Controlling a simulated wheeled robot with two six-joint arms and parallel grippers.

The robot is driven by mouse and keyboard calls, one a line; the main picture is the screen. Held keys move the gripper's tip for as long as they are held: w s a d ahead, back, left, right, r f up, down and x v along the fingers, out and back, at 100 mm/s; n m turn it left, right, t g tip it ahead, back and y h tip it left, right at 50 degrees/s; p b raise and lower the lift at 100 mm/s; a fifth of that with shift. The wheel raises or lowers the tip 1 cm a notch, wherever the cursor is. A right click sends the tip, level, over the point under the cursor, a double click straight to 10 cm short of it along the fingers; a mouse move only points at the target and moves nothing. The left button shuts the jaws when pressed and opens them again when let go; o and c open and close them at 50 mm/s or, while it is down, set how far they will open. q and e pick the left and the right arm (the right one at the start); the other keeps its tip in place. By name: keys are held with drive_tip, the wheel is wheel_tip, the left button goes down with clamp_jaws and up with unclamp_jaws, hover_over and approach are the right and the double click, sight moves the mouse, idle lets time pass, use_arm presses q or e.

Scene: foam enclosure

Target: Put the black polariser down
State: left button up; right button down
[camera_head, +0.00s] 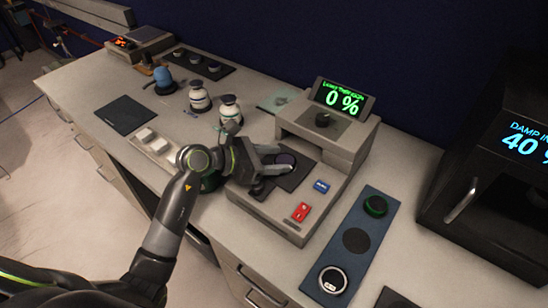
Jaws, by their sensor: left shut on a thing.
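My left gripper (272,166) reaches in from the left over the bed of the grey instrument with the "0 %" display (341,100). It is shut on a dark round piece, which looks like the black polariser (286,160). The piece is at or just above the dark square plate (298,176) on the instrument; I cannot tell whether they touch. The fingers partly hide the piece and the plate. My right gripper is out of view.
To the right are a blue strip (372,222) with round pieces and a black cabinet (500,185). A black mat (124,115) is bare at left.

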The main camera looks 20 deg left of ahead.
use_arm(q)
drive_tip(key=shift+s+a+f+b, duration=0.15)
drive_tip(key=shift+f+b, duration=0.3)
drive_tip(key=shift+f, duration=0.25)
drive_tip(key=o, duration=1)
drive_tip(key=shift+f, duration=0.1)
drive_tip(key=shift+c, duration=0.2)
drive_tip(key=shift+r+p, duration=0.8)
drive_tip(key=shift+p, duration=0.05)
drive_tip(key=shift+s+a+f+b, duration=0.2)
drive_tip(key=shift+a+b, duration=0.15)
drive_tip(key=shift+b, duration=0.15)
drive_tip(key=v, duration=0.3)
drive_tip(key=b+v, duration=0.1)
drive_tip(key=v, duration=0.2)
drive_tip(key=b+v, duration=0.1)
drive_tip(key=v, duration=0.2)
drive_tip(key=shift+r, duration=0.45)
drive_tip(key=shift+b+v, duration=0.3)
drive_tip(key=shift+v, duration=0.6)
drive_tip(key=shift+r, duration=0.1)
